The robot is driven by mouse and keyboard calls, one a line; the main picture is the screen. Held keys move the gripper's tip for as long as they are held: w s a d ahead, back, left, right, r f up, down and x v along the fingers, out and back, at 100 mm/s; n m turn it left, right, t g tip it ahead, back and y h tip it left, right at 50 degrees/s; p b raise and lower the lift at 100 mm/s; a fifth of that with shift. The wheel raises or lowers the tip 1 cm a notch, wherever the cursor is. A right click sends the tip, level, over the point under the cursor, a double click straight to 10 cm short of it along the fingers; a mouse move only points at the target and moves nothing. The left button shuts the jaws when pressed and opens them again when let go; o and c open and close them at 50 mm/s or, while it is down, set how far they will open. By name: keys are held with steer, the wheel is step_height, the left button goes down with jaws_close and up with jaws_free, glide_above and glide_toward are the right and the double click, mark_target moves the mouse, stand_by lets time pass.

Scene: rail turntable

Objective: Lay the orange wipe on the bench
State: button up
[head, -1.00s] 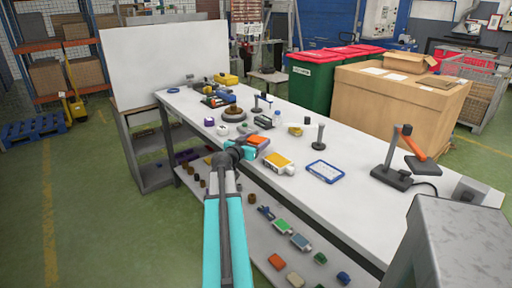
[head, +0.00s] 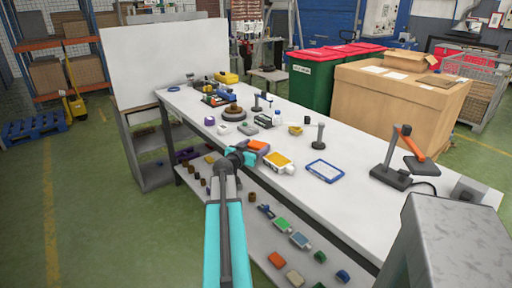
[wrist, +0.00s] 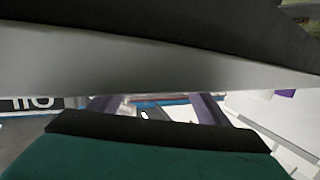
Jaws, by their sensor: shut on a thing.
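The orange wipe (head: 257,145) shows as a small flat orange patch at the tip of my gripper (head: 248,154) in the head view. My gripper is shut on it, over the near long edge of the white bench (head: 350,200). I cannot tell whether the wipe touches the bench top. In the wrist view two purplish fingers (wrist: 155,108) show in part. Dark and teal shapes fill most of that view, and I cannot make out the wipe there.
A yellow-and-white item (head: 279,160) lies just right of my gripper. A blue-rimmed tray (head: 325,170) and a lamp (head: 390,176) stand farther right. Several small items crowd the bench's far left. Bare bench lies in front of the blue-rimmed tray. A lower shelf (head: 262,240) holds loose parts.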

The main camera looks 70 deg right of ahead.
steer(key=shift+f, duration=0.1)
steer(key=o, duration=0.7)
steer(key=shift+o, duration=0.2)
steer(key=shift+r, duration=0.2)
steer(key=shift+a, duration=0.3)
steer(key=w+a+r+b, duration=0.1)
steer(key=a+b, duration=0.1)
steer(key=a, duration=0.9)
steer(key=shift+w+r, duration=0.3)
steer(key=shift+w, duration=0.05)
steer(key=shift+a, duration=0.1)
